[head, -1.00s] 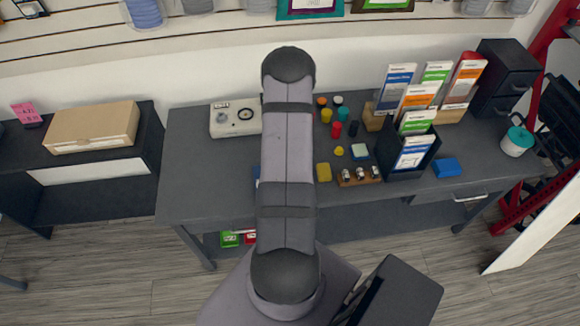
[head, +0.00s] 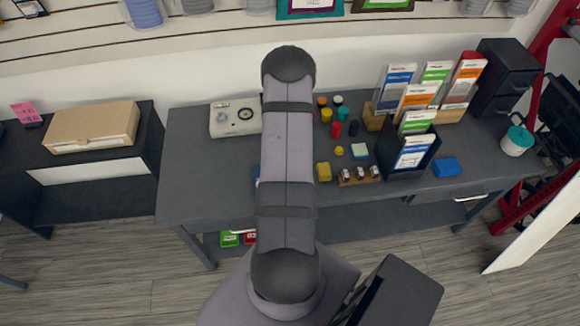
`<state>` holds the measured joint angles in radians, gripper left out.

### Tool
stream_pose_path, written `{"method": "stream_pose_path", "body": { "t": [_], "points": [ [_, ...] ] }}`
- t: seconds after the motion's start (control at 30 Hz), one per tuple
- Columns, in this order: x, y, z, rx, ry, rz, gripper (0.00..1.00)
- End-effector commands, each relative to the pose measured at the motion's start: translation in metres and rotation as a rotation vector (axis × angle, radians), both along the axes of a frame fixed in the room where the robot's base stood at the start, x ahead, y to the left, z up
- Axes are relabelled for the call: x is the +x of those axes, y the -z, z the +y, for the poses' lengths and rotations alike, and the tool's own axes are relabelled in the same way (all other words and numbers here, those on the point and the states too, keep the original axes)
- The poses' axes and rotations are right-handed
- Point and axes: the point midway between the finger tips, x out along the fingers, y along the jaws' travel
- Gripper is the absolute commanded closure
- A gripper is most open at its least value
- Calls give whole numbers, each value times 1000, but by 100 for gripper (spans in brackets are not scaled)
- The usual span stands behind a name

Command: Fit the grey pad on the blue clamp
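My gripper is not in view; my own arm stands upright in the middle of the head view and covers part of the grey bench (head: 215,180). A sliver of something blue (head: 257,172) shows at the arm's left edge, and most of it is hidden, so I cannot tell whether it is the blue clamp. A blue block (head: 447,167) lies on the right part of the bench. I cannot make out a grey pad; it may be behind the arm.
A white device with a dial (head: 236,117) sits left of the arm. The bench's front left is clear.

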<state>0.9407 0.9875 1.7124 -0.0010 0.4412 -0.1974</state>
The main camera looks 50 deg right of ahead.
Motion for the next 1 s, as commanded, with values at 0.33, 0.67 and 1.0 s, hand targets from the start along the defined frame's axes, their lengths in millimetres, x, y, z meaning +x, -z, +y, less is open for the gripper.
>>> {"method": "stream_pose_path", "body": {
  "t": [0.33, 0.67, 1.0],
  "points": [
    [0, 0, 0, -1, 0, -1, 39],
    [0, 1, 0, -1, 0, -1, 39],
    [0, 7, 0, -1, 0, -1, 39]
  ]
}}
